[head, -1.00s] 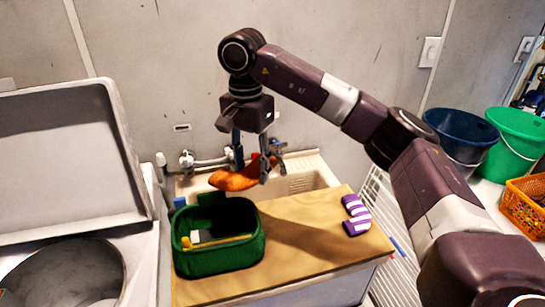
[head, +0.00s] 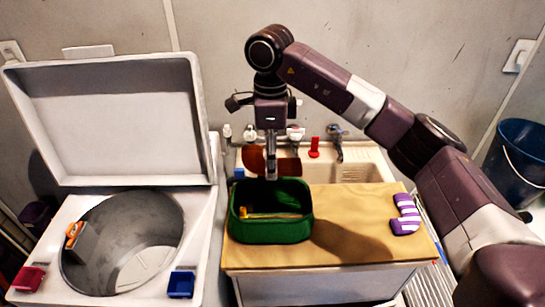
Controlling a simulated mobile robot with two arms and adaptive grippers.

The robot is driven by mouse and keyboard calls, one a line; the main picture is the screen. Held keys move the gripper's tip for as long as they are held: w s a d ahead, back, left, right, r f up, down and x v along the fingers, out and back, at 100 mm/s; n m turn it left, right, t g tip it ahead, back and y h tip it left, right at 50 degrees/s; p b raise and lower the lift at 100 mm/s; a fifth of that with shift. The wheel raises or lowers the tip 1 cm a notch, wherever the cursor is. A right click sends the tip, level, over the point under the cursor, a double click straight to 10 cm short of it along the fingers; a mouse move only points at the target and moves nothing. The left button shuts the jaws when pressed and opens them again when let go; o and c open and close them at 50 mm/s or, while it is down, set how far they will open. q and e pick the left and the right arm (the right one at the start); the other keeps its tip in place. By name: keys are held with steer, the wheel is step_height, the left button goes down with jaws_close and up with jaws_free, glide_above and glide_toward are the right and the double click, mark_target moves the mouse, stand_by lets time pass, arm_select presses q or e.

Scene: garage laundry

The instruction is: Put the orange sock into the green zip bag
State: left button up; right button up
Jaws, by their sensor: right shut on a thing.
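The orange sock (head: 288,166) hangs from my right gripper (head: 271,172), which is shut on it. In the head view the sock looks darker and sits just above and behind the far rim of the green zip bag (head: 270,230). The bag stands open on the tan board, with a yellow item (head: 272,216) inside. Whether the sock touches the bag's rim I cannot tell. My left gripper is not in view.
A purple-and-white striped sock (head: 405,214) lies at the right of the tan board (head: 350,235). A sink with taps (head: 336,140) is behind. An open-lidded washer (head: 80,215) stands left; a dark blue bucket (head: 515,160) stands right.

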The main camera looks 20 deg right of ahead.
steer(key=shift+f+b, duration=1.85)
steer(key=shift+f, duration=1.25)
steer(key=o, duration=1.2)
steer(key=shift+r, duration=0.15)
steer(key=shift+r+p, duration=2.65)
steer(key=shift+r, duration=1.8)
steer(key=shift+f, duration=0.1)
